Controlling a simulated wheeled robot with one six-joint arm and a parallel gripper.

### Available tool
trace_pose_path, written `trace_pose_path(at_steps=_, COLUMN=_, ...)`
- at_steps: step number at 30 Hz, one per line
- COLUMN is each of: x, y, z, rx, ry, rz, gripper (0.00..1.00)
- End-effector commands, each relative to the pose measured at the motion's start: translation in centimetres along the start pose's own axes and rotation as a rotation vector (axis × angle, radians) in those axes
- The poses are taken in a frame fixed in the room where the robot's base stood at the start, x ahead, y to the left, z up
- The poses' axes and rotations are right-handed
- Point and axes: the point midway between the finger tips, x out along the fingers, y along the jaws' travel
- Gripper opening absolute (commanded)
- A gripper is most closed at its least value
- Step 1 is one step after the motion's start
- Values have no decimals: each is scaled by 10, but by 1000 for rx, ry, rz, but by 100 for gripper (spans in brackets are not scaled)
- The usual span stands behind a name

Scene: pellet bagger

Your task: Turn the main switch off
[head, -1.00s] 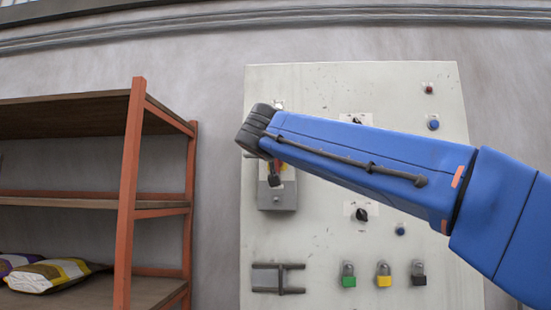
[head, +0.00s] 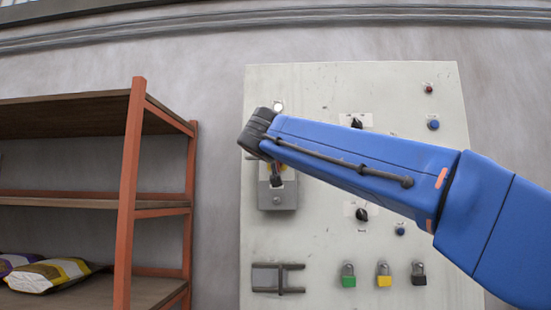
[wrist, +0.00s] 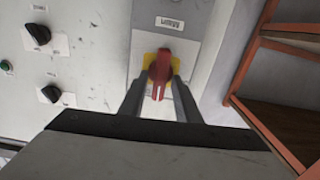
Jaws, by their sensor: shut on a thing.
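The main switch is a red rotary handle (wrist: 160,72) on a yellow plate (wrist: 149,60), mounted on a grey switch box (head: 277,199) on the panel. In the wrist view the handle runs nearly up and down the picture, with a slight tilt. My gripper (wrist: 157,92) has one dark finger on each side of the handle and is shut on it. In the head view my blue arm and dark wrist hide most of the handle, and only the tip of my gripper (head: 276,180) shows below the arm.
The pale panel (head: 320,235) also carries black knobs (head: 362,214), a red button (head: 428,88), blue buttons (head: 433,124) and green, yellow and black padlocks (head: 384,274). A dark bracket (head: 279,279) sits below the switch box. An orange-framed shelf (head: 131,200) with bags stands to the left.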

Motion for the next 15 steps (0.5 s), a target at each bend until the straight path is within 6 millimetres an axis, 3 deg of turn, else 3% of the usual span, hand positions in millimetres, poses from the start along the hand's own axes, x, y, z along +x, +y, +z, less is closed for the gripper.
trace_pose_path(at_steps=15, x=0, y=-3, z=1, rx=-378, ry=-1, rz=0, gripper=8)
